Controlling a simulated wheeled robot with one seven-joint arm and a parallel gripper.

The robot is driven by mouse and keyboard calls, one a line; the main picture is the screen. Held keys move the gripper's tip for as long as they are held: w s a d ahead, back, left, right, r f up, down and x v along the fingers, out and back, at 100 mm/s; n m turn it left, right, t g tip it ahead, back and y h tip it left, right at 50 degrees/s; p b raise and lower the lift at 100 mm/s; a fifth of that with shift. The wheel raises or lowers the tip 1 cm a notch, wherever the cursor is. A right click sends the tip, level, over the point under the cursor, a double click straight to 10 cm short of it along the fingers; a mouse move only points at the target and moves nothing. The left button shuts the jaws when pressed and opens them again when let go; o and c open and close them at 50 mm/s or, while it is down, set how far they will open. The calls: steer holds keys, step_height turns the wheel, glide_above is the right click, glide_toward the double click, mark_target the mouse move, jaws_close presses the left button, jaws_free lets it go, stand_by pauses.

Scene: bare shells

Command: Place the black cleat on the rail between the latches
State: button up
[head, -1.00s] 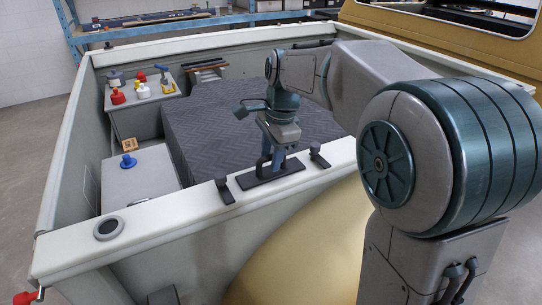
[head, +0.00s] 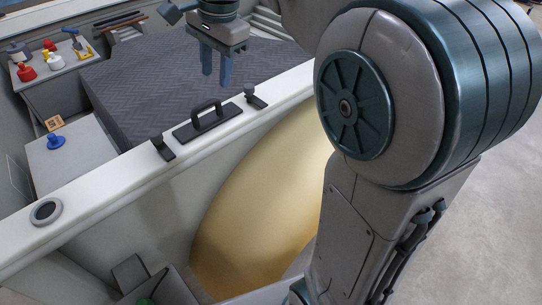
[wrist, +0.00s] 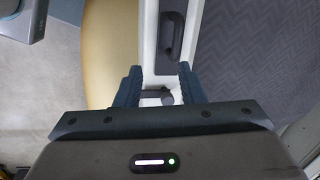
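The black cleat (head: 207,121) lies flat on the white rail (head: 105,191), its handle upward. It sits between two small black latches, the left latch (head: 162,148) and the right latch (head: 254,98), apart from both. My gripper (head: 216,80) is raised above the cleat, clear of it, with its two blue fingers spread and nothing between them. In the wrist view the open gripper (wrist: 159,88) shows the cleat (wrist: 172,38) beyond the fingertips and a latch partly hidden near the right finger.
A dark quilted pad (head: 150,85) fills the space behind the rail. A blue knob (head: 55,141) stands on a grey box at left, and red, white and yellow items stand on a shelf behind.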

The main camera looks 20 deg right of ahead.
steer(key=s+d+f+n+t, duration=0.1)
steer(key=s+d+f+n, duration=0.2)
steer(key=s+f+n, duration=0.3)
steer(key=s+d+f+n+t+h, duration=0.1)
steer(key=s+d+f+n, duration=0.3)
steer(key=s+f, duration=0.5)
steer(key=s+n, duration=0.1)
steer(key=s, duration=0.1)
steer(key=shift+s+n, duration=0.35)
steer(key=shift+n, duration=0.05)
steer(key=shift+f, duration=0.1)
